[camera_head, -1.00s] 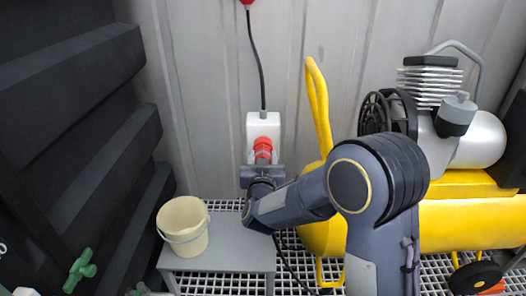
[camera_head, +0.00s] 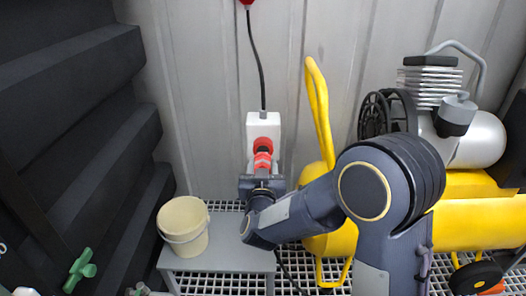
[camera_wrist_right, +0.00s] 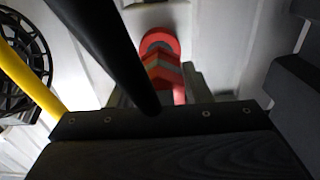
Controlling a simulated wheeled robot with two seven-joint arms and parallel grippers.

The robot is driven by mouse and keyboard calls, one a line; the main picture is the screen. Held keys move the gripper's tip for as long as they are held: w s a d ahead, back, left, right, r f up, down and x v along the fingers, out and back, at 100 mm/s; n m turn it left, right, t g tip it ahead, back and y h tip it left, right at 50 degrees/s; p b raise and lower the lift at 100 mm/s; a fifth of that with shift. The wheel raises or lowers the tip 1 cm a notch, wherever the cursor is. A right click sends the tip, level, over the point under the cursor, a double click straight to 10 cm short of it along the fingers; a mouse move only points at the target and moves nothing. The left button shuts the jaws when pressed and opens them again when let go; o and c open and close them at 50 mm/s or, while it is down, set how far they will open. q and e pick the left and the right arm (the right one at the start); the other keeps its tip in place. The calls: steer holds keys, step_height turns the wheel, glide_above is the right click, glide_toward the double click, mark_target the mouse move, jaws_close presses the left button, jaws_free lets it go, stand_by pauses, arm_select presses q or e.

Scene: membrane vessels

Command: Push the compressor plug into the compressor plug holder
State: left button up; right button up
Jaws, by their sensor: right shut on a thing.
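The compressor plug holder (camera_head: 265,130) is a red socket on the white box on the back wall. The compressor plug (camera_head: 262,160), red with a grey band, is in line with it, just below it in the head view. My right gripper (camera_head: 262,176) is shut on the plug from the near side. In the right wrist view the red holder (camera_wrist_right: 160,40) is at top centre, and the plug (camera_wrist_right: 166,75) overlaps it. I cannot tell how deep the plug sits in the holder. The black cable (camera_wrist_right: 105,45) crosses in front of the wrist camera. My left gripper is not in view.
The yellow compressor (camera_head: 475,222) stands right of my right arm, its yellow handle (camera_head: 318,110) near the white box (camera_head: 254,122). A cream bucket (camera_head: 183,226) stands on a grey low table (camera_head: 225,258) at lower left. Dark ledges line the left wall.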

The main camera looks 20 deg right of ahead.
steer(key=shift+v, duration=1.05)
